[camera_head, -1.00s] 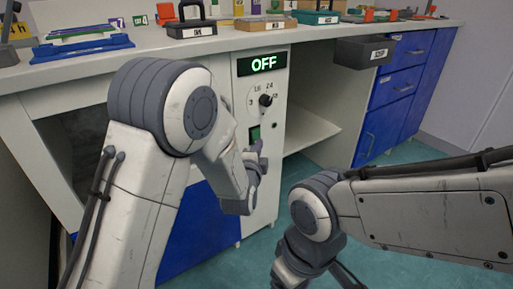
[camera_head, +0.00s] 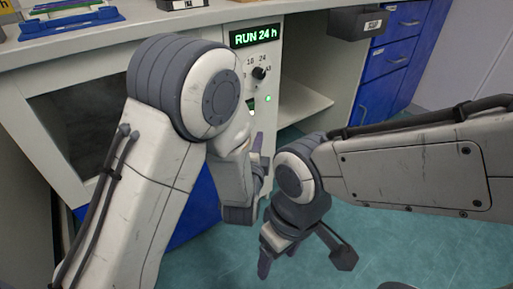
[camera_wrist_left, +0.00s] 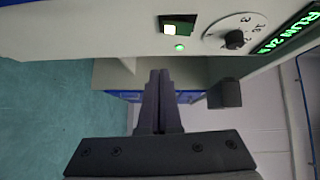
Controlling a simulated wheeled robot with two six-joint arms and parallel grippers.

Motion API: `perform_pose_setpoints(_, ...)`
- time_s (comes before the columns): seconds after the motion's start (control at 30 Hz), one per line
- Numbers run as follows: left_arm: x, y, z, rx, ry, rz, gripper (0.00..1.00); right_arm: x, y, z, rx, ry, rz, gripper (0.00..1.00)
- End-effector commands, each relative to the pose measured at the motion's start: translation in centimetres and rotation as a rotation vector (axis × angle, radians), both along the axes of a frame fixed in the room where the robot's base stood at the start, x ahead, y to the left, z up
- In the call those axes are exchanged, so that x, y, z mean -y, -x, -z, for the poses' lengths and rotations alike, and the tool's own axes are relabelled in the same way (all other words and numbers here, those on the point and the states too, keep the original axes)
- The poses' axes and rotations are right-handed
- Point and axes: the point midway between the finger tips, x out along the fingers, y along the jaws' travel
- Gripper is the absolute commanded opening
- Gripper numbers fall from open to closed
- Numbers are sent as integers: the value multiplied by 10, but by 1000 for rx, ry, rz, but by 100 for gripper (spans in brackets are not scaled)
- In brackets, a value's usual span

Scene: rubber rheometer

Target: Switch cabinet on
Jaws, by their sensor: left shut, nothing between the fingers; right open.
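The white cabinet (camera_head: 274,83) has a display (camera_head: 255,36) reading "RUN 24 h" in green. The display also shows at the right edge of the left wrist view (camera_wrist_left: 291,33). Below it is a black dial knob (camera_head: 259,73) and a lit green lamp (camera_head: 268,98). In the left wrist view the switch (camera_wrist_left: 178,26) glows pale beside the lamp. My left gripper (camera_head: 257,146) is shut and empty, just in front of the panel below the switch; its fingers (camera_wrist_left: 160,78) seem apart from the switch. My right gripper (camera_head: 305,258) is open and empty, low over the floor.
A worktop (camera_head: 150,32) above the cabinet carries a blue rack (camera_head: 70,22) and boxes. Blue drawers (camera_head: 400,50) stand at right. Teal floor (camera_head: 400,245) is clear.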

Motion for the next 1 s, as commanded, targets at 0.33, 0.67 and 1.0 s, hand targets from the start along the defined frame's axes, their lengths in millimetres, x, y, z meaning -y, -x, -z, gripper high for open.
perform_pose_setpoints(0.33, -10, 43, 5, -2, -1, -2, 0, 0, 0, -12, 0, 0, 0, 70)
perform_pose_setpoints(0.67, -9, 45, 5, 0, 0, 0, 0, 0, 0, -12, 0, 0, 0, 70)
perform_pose_setpoints(1.0, -19, 38, 10, -81, 78, -23, 0, 0, 0, -12, 0, 0, 0, 70)
